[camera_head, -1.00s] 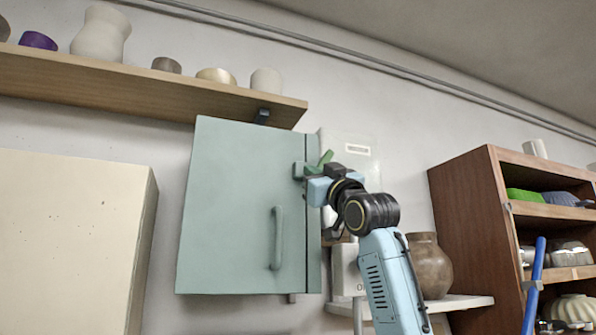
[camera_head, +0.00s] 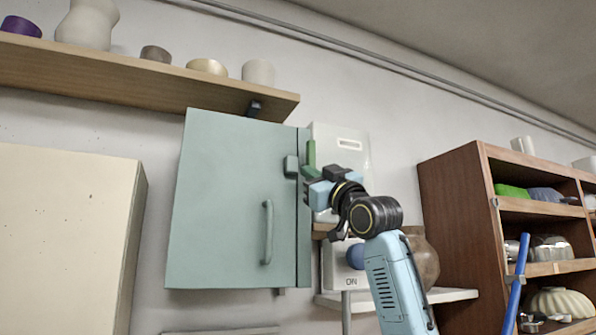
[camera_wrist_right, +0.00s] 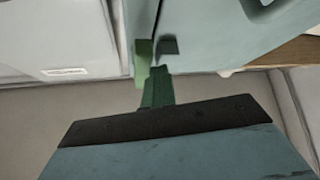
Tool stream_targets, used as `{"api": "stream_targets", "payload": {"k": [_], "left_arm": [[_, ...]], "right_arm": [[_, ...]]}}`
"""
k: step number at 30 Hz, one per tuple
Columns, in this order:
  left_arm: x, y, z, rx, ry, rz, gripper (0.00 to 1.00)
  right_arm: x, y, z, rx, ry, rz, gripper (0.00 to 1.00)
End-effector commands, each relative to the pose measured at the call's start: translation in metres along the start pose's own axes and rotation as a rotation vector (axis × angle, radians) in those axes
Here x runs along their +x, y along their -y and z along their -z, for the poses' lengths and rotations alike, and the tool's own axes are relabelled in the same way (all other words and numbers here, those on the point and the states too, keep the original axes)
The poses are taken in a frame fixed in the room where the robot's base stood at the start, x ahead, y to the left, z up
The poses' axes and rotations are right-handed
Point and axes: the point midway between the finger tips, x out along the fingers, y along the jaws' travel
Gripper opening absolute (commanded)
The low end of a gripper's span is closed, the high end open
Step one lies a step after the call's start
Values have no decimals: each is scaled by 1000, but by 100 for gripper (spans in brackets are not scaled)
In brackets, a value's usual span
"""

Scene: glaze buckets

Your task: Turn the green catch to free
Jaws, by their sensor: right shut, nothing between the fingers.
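The green catch (camera_head: 311,154) is at the right edge of the pale green cabinet (camera_head: 225,200), beside a small grey-green block (camera_head: 290,166). Its lever stands upright. In the right wrist view, the catch (camera_wrist_right: 143,60) shows just beyond the dark edge of my gripper body. My right gripper (camera_head: 309,188) is shut and empty, just below the catch's lever. Whether it touches the catch I cannot tell. My left gripper is out of view.
A wall shelf (camera_head: 120,90) with pots runs above the cabinet. A cream cabinet (camera_head: 65,240) is at left. A white panel (camera_head: 352,150), a switch box with a blue knob (camera_head: 355,256), a brown vase (camera_head: 424,262) and a wooden rack (camera_head: 455,210) are at right.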

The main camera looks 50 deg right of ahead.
Motion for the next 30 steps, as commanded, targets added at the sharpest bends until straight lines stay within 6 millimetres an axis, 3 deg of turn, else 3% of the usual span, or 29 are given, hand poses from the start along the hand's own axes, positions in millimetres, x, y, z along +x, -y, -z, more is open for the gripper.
{"api": "stream_targets", "payload": {"k": [3,18,23,28,30], "left_arm": [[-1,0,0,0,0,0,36],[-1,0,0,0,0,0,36],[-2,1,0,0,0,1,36],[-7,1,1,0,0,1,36],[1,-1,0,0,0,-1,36]], "right_arm": [[-3,-9,-2,-18,9,-6,0],[-4,-11,-2,-23,8,-6,0],[-1,2,4,-23,7,-1,0],[5,36,18,-22,2,12,0],[-10,25,22,-25,-1,1,0]]}}
